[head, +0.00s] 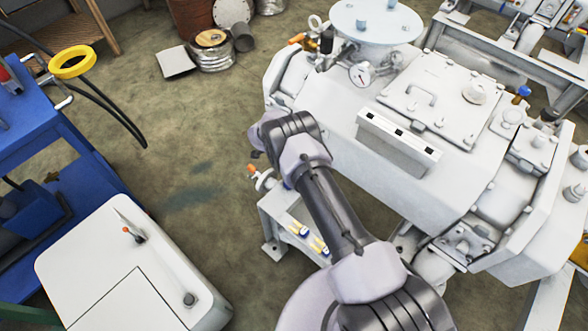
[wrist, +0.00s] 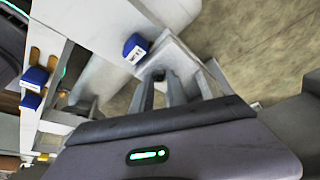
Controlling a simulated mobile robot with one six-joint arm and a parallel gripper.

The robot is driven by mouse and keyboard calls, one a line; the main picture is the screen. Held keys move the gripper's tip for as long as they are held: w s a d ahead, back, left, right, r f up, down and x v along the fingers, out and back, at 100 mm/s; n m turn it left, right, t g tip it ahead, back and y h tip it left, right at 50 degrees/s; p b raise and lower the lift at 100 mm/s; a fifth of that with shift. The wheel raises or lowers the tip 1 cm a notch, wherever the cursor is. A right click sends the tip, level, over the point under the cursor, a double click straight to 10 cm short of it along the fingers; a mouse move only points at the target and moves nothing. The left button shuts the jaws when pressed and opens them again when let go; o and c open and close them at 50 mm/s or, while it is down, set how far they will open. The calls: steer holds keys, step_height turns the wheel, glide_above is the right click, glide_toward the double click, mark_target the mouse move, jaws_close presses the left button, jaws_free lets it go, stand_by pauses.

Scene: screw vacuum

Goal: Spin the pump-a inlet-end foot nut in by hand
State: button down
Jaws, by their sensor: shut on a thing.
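Pump-a is most likely the large white machine (head: 420,130) across the middle and right of the head view. In the wrist view my gripper (wrist: 159,82) points down at a pale foot plate (wrist: 184,62) at the end of a grey frame. Its two fingers are closed around a small dark piece (wrist: 158,74) at the plate, which looks like the foot nut. The nut is mostly hidden between the fingers, so its thread and seating cannot be seen. In the head view my arm covers the gripper and the nut.
A blue block (wrist: 135,47) with a white label sits close to the fingers, left of the foot. More blue-labelled parts (wrist: 35,79) lie farther left. A white cabinet (head: 130,265) and a blue cart (head: 60,150) stand left in the head view. Open floor (head: 190,130) lies between.

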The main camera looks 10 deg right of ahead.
steer(key=shift+w+r, duration=0.1)
stand_by(0.3)
steer(key=c, duration=1.3)
jaws_free()
steer(key=shift+d, duration=0.1)
